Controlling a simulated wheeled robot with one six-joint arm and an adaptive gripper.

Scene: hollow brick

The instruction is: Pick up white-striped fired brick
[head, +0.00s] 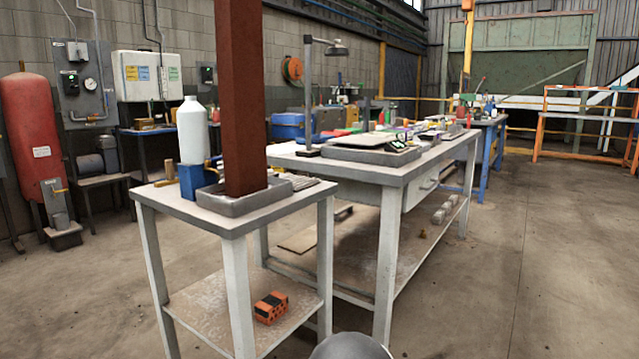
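An orange brick (270,306) with dark patches or openings on its top and side lies on the lower shelf of the small grey table, near the shelf's front right. I cannot make out a white stripe on it at this size. No other brick is clearly seen. My gripper is not in view. A grey rounded part, likely of my own arm, shows at the bottom edge, to the right of and below the brick.
The small table's top (150,195) is above the brick; its legs flank the shelf. A tall red-brown post (240,100) rises from a grey tray (212,205), beside a white bottle (192,130). A long workbench (375,171) stands behind. Floor at right is clear.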

